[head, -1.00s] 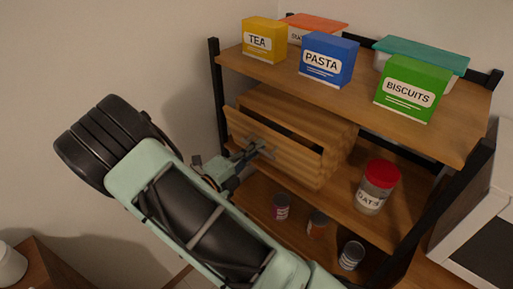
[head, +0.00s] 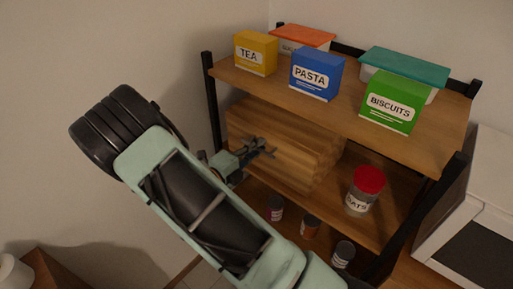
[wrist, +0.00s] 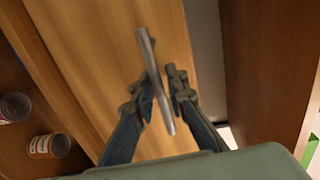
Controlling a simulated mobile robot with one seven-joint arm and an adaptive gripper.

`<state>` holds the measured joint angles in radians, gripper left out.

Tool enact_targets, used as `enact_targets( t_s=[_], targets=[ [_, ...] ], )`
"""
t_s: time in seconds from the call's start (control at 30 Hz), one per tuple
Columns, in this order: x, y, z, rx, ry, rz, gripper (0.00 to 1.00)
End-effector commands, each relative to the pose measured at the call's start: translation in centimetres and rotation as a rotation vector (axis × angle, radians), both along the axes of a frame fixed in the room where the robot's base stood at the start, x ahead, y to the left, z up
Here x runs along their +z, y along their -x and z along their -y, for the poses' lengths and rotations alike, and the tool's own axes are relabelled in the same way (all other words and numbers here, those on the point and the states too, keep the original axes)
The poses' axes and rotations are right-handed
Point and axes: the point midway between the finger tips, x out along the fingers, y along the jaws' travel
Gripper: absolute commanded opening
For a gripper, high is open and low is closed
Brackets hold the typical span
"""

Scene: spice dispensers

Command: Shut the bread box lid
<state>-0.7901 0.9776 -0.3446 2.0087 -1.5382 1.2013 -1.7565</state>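The slatted wooden bread box (head: 312,160) stands on the middle shelf in the head view. Its lid (head: 240,122) is the front panel, and no dark gap shows along its top edge. My gripper (head: 268,148) is in front of the lid. In the wrist view, the lid's wood (wrist: 95,50) fills much of the picture. A thin metal bar handle (wrist: 151,62) runs between the fingertips of my gripper (wrist: 162,82). The fingers are parted, with a small gap between the bar and the right finger. Contact with the left finger cannot be told.
A jar with a red lid (head: 366,190) stands right of the box. Several small jars (head: 310,226) sit on the shelf below. Tea (head: 256,54), pasta (head: 316,76) and biscuits (head: 391,102) boxes stand above. Black rack posts (head: 211,105) flank the shelves. A white appliance (head: 480,190) is at right.

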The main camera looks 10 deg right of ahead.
Motion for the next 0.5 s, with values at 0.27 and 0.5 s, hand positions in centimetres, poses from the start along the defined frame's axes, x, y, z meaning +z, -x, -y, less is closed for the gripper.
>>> enact_targets(
  t_s=[0.27, 0.5],
  targets=[
    [-0.1, 0.0, -0.1, 0.000, -0.002, -0.001, 0.25],
    [0.0, 0.8, -1.2, 0.002, -0.003, -0.002, 0.25]
  ],
)
